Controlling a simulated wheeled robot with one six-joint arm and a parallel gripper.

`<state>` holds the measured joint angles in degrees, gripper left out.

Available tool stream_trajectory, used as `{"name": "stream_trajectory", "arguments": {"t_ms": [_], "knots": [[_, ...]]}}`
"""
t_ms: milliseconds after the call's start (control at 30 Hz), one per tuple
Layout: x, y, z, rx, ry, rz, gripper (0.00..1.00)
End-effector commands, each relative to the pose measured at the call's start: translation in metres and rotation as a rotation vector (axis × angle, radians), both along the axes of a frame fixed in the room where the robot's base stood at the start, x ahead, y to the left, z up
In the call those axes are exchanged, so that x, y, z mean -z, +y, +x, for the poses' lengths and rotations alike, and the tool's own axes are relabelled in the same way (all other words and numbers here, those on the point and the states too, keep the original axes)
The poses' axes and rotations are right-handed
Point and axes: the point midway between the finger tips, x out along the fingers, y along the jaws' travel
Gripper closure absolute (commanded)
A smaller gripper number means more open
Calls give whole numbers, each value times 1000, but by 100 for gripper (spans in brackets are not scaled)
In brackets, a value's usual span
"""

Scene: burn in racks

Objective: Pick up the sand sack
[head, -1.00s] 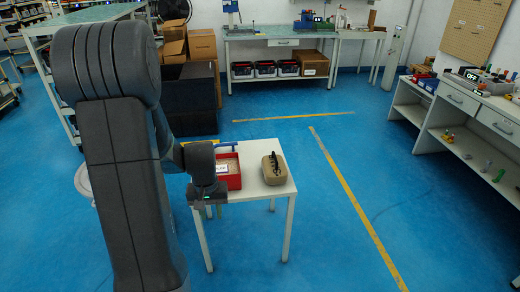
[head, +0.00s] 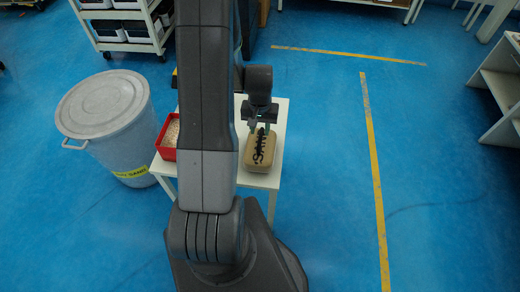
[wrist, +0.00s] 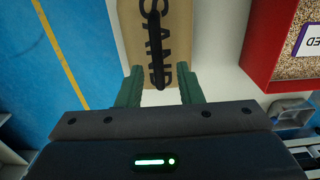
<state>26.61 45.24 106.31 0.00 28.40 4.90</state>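The sand sack (head: 262,152) is a tan block with dark "SAND" lettering and a black strap handle on top. It lies on the small white table (head: 273,112). In the wrist view the sack (wrist: 175,40) is at the top centre, its handle running lengthwise. My gripper (head: 262,128) is above the sack's far end. In the wrist view its two green fingers (wrist: 158,90) are spread apart with the handle's near end between them. They do not close on it. Whether the fingertips touch the sack I cannot tell.
A red bin (head: 168,138) of grainy material stands left of the sack on the table; it also shows in the wrist view (wrist: 262,45). A grey lidded barrel (head: 112,120) labelled sand stands on the floor at left. Blue floor is clear to the right.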

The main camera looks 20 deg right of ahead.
Motion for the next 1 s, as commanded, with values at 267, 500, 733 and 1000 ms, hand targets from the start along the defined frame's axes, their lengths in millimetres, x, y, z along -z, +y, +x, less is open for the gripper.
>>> {"name": "stream_trajectory", "arguments": {"t_ms": [267,500,733,1000], "knots": [[29,2,-6,0,4,3,67],[49,1,-5,0,2,1,67],[50,1,-5,0,1,1,67],[50,1,-5,0,1,1,100]]}}
